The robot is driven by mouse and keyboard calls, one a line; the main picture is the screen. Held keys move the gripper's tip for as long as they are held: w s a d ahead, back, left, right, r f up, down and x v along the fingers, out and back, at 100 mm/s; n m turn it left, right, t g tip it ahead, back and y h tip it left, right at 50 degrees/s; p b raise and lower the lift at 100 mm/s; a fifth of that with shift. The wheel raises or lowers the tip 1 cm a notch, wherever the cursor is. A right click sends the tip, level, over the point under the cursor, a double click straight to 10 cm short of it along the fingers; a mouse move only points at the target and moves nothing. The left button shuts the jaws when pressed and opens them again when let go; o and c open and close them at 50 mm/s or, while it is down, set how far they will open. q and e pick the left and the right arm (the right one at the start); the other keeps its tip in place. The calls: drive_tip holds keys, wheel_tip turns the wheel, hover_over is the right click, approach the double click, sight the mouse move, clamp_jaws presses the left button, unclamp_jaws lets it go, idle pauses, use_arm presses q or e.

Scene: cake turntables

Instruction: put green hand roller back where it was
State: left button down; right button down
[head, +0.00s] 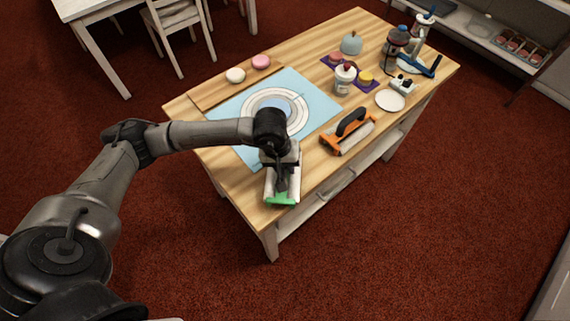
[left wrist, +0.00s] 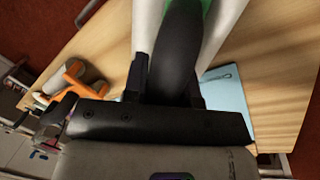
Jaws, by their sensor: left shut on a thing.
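The green hand roller (head: 281,200) is at the near left part of the wooden table (head: 232,180), by its front edge. My left gripper (head: 281,172) is above it and shut on its black handle. I cannot tell whether the roller touches the tabletop. My right gripper is not in view.
An orange hand roller (head: 348,132) lies to the right near the front edge. A turntable (head: 262,106) stands on a light blue mat (head: 313,102). A white plate (head: 390,100), a jar (head: 344,78) and cakes are farther back. Bare wood lies between the two rollers.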

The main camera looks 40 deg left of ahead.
use_arm(q)
drive_tip(key=shift+f, duration=0.25)
drive_tip(key=c, duration=1.3)
unclamp_jaws()
drive_tip(key=o, duration=0.4)
drive_tip(key=shift+a+f, duration=0.1)
drive_tip(key=shift+r, duration=0.3)
drive_tip(key=p+v, duration=0.2)
drive_tip(key=v, duration=1.1)
drive_tip(key=shift+w+p, duration=0.15)
drive_tip(key=shift+p, duration=0.2)
